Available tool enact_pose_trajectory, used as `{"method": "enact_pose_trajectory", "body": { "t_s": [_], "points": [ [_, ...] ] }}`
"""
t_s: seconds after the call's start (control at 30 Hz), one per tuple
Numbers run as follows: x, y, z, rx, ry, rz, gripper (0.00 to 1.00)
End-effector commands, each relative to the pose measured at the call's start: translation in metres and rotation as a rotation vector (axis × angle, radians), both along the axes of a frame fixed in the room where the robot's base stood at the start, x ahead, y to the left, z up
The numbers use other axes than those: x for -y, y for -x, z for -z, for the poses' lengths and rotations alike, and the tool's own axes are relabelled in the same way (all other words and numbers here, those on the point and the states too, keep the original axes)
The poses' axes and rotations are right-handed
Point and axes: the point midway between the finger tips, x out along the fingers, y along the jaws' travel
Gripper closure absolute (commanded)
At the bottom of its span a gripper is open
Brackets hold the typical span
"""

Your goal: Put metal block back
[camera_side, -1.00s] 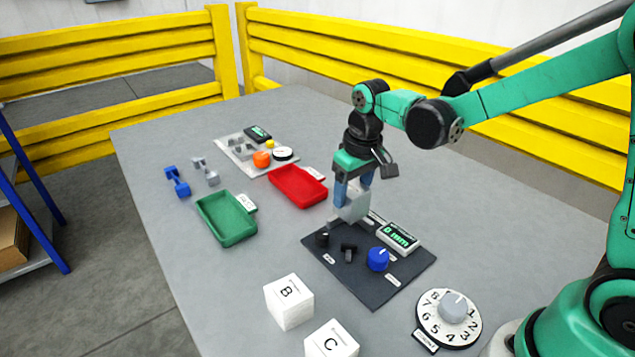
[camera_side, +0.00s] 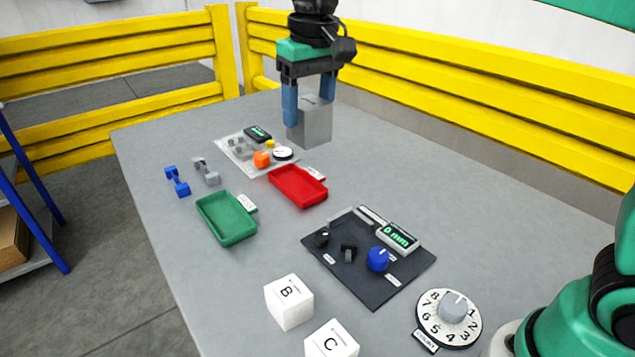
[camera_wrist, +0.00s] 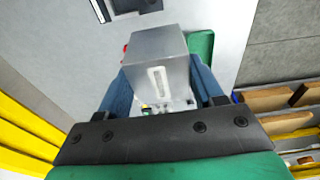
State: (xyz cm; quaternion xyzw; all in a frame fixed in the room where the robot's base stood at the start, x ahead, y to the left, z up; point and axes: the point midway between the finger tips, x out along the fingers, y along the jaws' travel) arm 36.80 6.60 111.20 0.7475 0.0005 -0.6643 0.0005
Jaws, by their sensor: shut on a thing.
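My gripper (camera_side: 309,100) is shut on a grey metal block (camera_side: 314,124) and holds it high above the table, over the far part near the red tray (camera_side: 298,187). In the wrist view the block (camera_wrist: 157,65) sits between the blue fingers, with a pale slot-shaped mark on its face. The dark control panel (camera_side: 398,291), with black knobs, a blue knob (camera_side: 378,259) and a green-lit display (camera_side: 398,237), lies on the table in front.
A green tray (camera_side: 227,218), a blue dumbbell-shaped part (camera_side: 177,181) and a grey one (camera_side: 206,170) lie on the left. White blocks B (camera_side: 289,301) and C (camera_side: 331,340) and a numbered dial (camera_side: 448,317) stand in front. Yellow rails (camera_side: 450,100) run behind. The table's right rear is clear.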

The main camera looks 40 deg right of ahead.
Motion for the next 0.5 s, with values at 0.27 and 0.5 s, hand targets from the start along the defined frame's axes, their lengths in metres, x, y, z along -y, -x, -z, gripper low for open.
{"method": "enact_pose_trajectory", "body": {
  "t_s": [0.27, 0.5],
  "points": [
    [-0.094, -0.002, 0.005, 0.004, 0.001, -0.004, 1.0],
    [-0.105, -0.001, 0.036, 0.005, 0.002, 0.002, 1.0]
  ]
}}
